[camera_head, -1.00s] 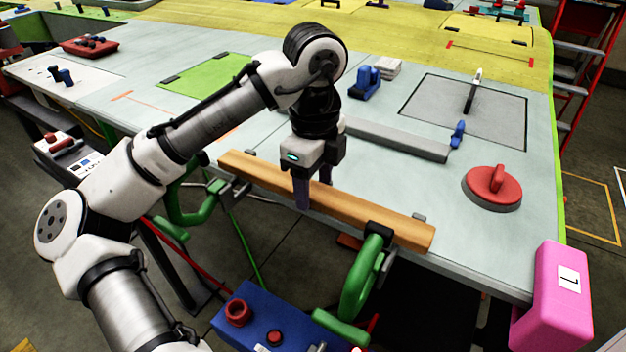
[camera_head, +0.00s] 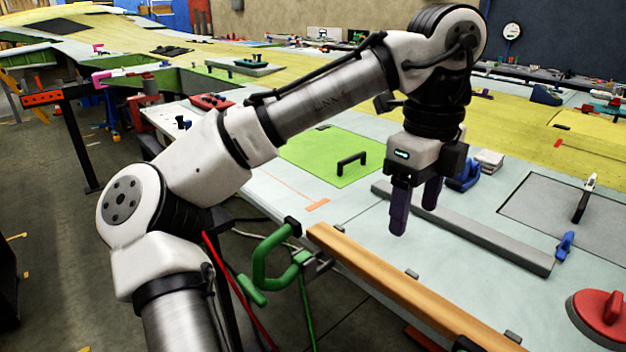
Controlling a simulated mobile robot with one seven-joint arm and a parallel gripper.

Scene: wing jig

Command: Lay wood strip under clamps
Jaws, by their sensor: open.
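The wood strip (camera_head: 395,285) is a long orange-brown bar lying along the front edge of the pale table, running from centre to lower right. A green clamp (camera_head: 272,257) stands at its left end, with its dark jaw near the table edge. The strip's right end is dark and blurred at the bottom of the picture, and a second clamp there is mostly out of frame. My gripper (camera_head: 415,212) is open and empty, its two dark purple fingers pointing down above the table, behind and apart from the strip.
A grey bar (camera_head: 470,232) lies on the table behind the strip. A red suction cup (camera_head: 600,315) sits at the right. A green panel with a black handle (camera_head: 352,162), a blue tool (camera_head: 465,176) and a grey plate (camera_head: 560,215) lie farther back.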

